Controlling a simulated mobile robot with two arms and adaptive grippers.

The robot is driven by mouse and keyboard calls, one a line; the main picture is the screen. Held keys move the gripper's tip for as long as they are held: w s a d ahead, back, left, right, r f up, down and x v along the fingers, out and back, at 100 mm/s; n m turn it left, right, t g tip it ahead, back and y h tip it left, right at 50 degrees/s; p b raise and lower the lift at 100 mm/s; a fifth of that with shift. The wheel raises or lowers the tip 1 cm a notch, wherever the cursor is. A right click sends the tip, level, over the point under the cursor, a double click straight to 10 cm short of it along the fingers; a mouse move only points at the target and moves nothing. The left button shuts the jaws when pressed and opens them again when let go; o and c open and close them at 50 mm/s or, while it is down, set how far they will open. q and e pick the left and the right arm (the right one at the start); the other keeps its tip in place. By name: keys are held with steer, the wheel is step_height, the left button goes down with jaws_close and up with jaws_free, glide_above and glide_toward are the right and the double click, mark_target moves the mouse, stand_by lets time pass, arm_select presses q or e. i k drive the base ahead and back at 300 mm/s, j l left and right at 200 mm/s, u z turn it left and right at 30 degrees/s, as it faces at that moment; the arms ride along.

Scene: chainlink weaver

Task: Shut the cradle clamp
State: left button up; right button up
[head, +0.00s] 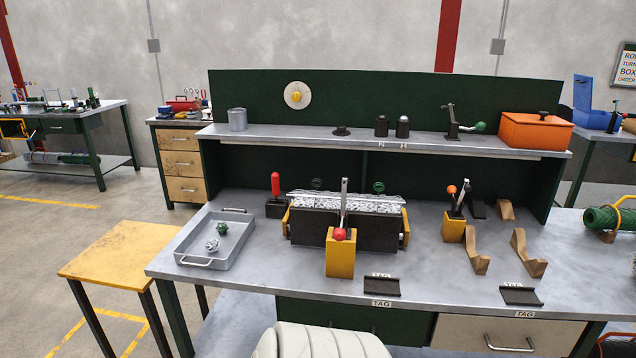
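A dark cradle block (300,228) with yellow end pieces stands mid-bench, with grey chain-link mesh (365,206) along its top. A yellow block (341,258) stands in front of it, bearing an upright metal lever (344,196) and a red ball (340,234) low at its front. A red-handled toggle (275,185) stands upright on a black base at the cradle's left. To the right, another yellow block (453,228) carries a tilted lever with an orange knob (452,189). I cannot tell for sure which is the cradle clamp, or whether it is shut. Neither gripper shows.
A grey tray (187,262) with small knotted pieces sits at the bench's left. Curved wooden supports (530,262) stand at the right; dark tag holders (381,289) lie along the front. A shelf (300,134) behind holds a cup, knobs, a crank and an orange box (535,133).

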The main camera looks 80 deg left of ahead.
mark_target(339, 233)
steer(key=j+u, duration=0.1)
steer(key=u, duration=2.45)
